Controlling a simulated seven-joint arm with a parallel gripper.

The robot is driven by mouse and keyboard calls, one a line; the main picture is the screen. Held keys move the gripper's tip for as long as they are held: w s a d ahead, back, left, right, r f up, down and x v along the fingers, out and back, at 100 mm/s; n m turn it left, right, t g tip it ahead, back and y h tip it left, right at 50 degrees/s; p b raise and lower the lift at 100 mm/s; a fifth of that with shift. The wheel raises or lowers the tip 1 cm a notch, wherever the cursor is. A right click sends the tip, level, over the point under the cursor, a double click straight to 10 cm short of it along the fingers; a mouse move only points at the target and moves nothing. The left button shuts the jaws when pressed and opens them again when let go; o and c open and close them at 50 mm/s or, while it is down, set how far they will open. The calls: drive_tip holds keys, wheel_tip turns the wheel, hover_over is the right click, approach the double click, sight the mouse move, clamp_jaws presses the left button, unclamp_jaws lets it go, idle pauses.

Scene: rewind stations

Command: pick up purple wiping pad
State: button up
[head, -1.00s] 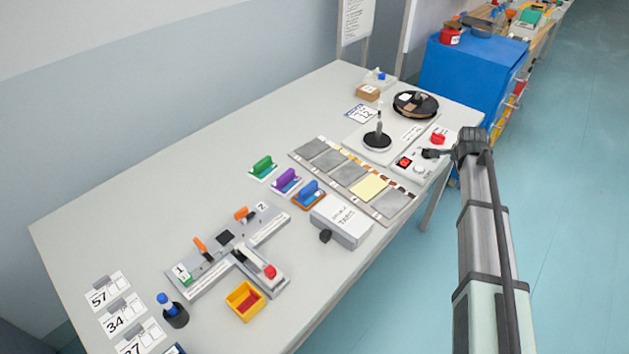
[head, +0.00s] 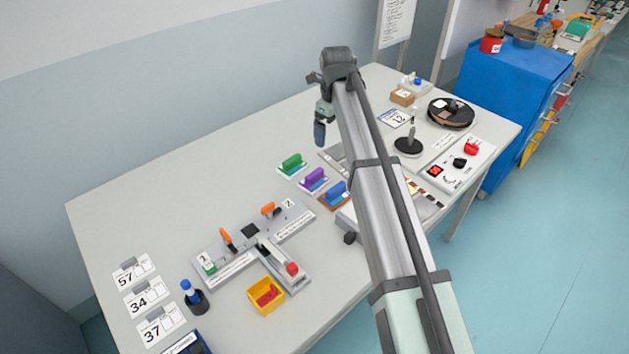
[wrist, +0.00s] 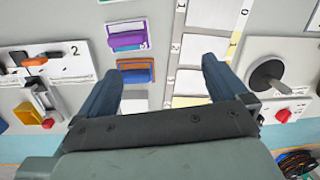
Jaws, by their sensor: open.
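The purple wiping pad (head: 313,179) lies on the table between a green pad (head: 291,163) and a blue pad (head: 334,193). In the wrist view the purple pad (wrist: 127,37) shows near the top, left of centre, beyond the fingers, with the blue pad (wrist: 136,71) below it.
A splicing fixture (head: 240,250) and a yellow bin (head: 265,294) stand nearer on the table. A black spindle (head: 408,147), a reel (head: 450,113) and a control box (head: 458,165) are at the right. My arm hides much of the strip of grey plates.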

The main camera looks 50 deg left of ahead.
hover_over(314, 173)
drive_tip(key=w, duration=0.2)
drive_tip(key=shift+m+g+h, duration=0.3)
drive_tip(key=shift+m+h, duration=0.2)
drive_tip(key=f, duration=0.6)
drive_tip(key=s+f, duration=0.1)
drive_tip(key=f, duration=0.2)
drive_tip(key=shift+s, duration=0.1)
drive_tip(key=shift+s+f, duration=0.15)
drive_tip(key=shift+f, duration=1.15)
drive_tip(key=shift+s+f, duration=0.15)
drive_tip(key=shift+f, duration=1.15)
drive_tip(key=c, duration=0.9)
